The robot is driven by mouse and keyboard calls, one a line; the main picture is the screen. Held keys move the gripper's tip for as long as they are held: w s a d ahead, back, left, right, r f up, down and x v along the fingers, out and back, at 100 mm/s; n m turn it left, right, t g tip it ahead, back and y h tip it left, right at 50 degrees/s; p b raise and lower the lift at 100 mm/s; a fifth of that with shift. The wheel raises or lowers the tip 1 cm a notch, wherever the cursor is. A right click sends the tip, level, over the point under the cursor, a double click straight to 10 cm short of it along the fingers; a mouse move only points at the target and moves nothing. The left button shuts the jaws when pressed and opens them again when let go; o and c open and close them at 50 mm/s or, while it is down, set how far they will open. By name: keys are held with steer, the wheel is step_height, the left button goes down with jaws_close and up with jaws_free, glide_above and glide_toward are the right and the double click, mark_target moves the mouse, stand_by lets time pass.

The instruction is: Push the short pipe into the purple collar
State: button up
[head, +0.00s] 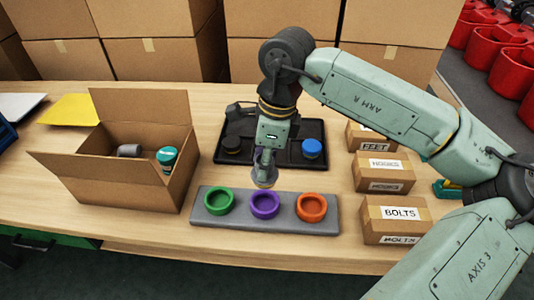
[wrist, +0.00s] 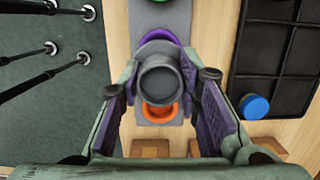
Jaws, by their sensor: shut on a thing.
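My gripper (head: 266,160) is shut on the short grey pipe (head: 264,178), which hangs from the fingers above the grey block (head: 330,222). In the wrist view the pipe (wrist: 160,82) sits between the two purple finger pads, its round open end facing the camera. The purple collar (head: 265,205) is the middle ring on the block. The pipe's lower end appears just above and behind it in the head view. In the wrist view the purple collar (wrist: 161,36) is partly hidden behind the pipe. The exact gap and alignment cannot be told.
A green collar (head: 218,202) and an orange collar (head: 311,207) flank the purple one. A black tray (head: 283,155) lies behind with a blue cap (head: 311,148). An open cardboard box (head: 110,187) stands left. Labelled boxes, including BOLTS (head: 397,219), stand right.

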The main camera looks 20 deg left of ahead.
steer(key=shift+f+b, duration=1.4)
steer(key=shift+f, duration=1.35)
steer(key=shift+f+b, duration=0.35)
steer(key=shift+b, duration=0.2)
steer(key=shift+f+b, duration=1.25)
steer(key=shift+b, duration=1.15)
steer(key=shift+f+b, duration=0.55)
jaws_close()
steer(key=o, duration=1.2)
jaws_free()
steer(key=shift+o, duration=0.3)
steer(key=o, duration=0.8)
steer(key=shift+r, duration=0.1)
